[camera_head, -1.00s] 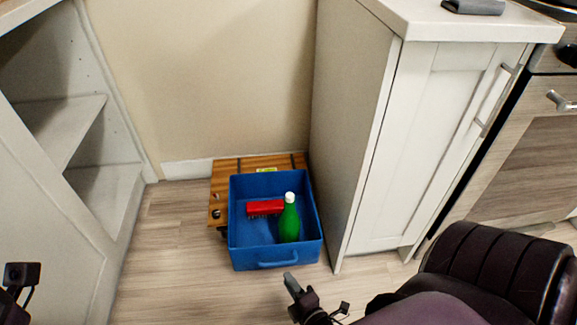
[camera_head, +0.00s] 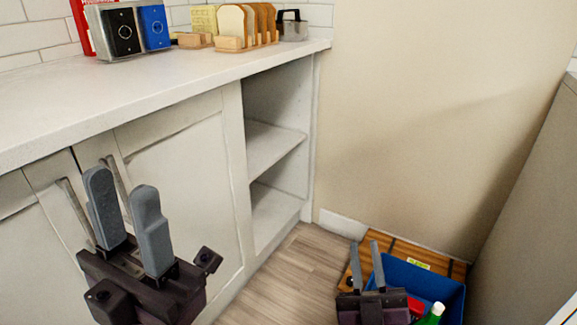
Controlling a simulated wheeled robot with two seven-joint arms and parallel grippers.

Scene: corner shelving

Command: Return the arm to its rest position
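My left gripper (camera_head: 129,225) is in the left of the head view, in front of the lower cabinet doors. Its two grey fingers point up, stand apart and hold nothing. My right gripper (camera_head: 367,266) is at the lower middle, over the near left part of the blue bin. Its two fingers are apart with nothing between them. The blue bin (camera_head: 447,291) stands on the floor, with a red brush (camera_head: 416,308) and a green bottle (camera_head: 433,315) in it, both partly cut off or hidden.
A wooden board (camera_head: 456,271) lies behind the bin by the wall. Open corner shelves (camera_head: 272,150) are empty. The white counter (camera_head: 180,75) carries a toast rack with bread (camera_head: 245,25) and a metal box with black and blue faces (camera_head: 127,32). A cabinet side (camera_head: 530,200) bounds the right.

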